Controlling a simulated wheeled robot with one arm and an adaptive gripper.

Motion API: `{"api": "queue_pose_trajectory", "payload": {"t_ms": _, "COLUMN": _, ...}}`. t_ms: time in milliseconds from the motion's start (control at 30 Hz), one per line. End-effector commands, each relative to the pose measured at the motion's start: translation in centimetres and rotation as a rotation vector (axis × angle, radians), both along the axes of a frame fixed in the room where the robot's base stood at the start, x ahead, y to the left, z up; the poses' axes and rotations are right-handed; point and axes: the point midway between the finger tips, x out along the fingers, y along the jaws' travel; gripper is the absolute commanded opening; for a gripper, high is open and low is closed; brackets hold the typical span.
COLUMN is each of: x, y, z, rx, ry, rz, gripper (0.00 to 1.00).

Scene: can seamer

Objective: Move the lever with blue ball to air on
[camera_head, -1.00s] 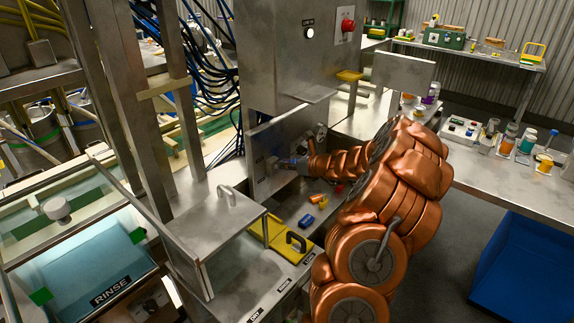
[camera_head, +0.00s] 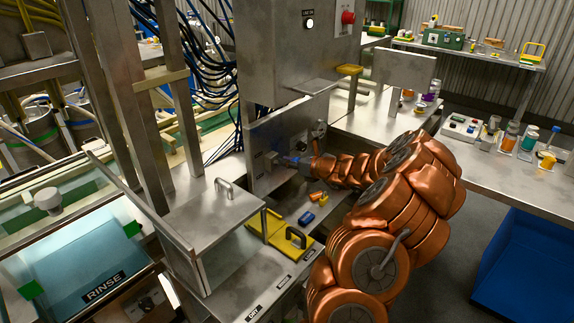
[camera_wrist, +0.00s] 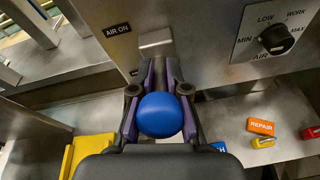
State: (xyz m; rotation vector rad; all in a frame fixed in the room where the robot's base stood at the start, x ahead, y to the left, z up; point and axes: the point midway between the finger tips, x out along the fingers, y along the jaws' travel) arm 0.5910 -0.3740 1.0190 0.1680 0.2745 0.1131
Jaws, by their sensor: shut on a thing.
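The lever's blue ball (camera_wrist: 160,115) is between the two dark fingers of my gripper (camera_wrist: 160,108) in the wrist view. The fingers press on its sides. A grey metal block (camera_wrist: 156,42) sits on the panel just beyond the ball, right of the "AIR ON" label (camera_wrist: 117,29). The lever's rod is hidden, so its exact angle cannot be told. In the head view my gripper (camera_head: 293,160) is small, at the front of the steel panel (camera_head: 262,138), with a little blue at its tip.
A black AIR knob (camera_wrist: 277,39) is on the panel to the right. An orange REPAIR block (camera_wrist: 261,127), a red piece (camera_wrist: 311,132) and a yellow plate (camera_wrist: 88,155) lie on the bench below. In the head view a yellow tray (camera_head: 270,228) stands left of my arm.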

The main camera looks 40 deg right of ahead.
Motion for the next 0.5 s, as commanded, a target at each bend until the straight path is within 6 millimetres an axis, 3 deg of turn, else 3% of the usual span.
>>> {"api": "queue_pose_trajectory", "payload": {"t_ms": 200, "x": 0.00, "y": 0.03, "z": 0.04, "rx": -0.001, "ry": 0.002, "rz": 0.002, "gripper": 0.00}}
{"api": "queue_pose_trajectory", "payload": {"t_ms": 233, "x": 0.00, "y": 0.03, "z": 0.04, "rx": -0.001, "ry": 0.002, "rz": 0.002, "gripper": 0.17}}
{"api": "queue_pose_trajectory", "payload": {"t_ms": 433, "x": -0.01, "y": 0.02, "z": 0.03, "rx": -0.001, "ry": 0.002, "rz": 0.001, "gripper": 0.38}}
{"api": "queue_pose_trajectory", "payload": {"t_ms": 500, "x": -0.01, "y": 0.02, "z": 0.02, "rx": 0.000, "ry": 0.002, "rz": 0.000, "gripper": 0.39}}
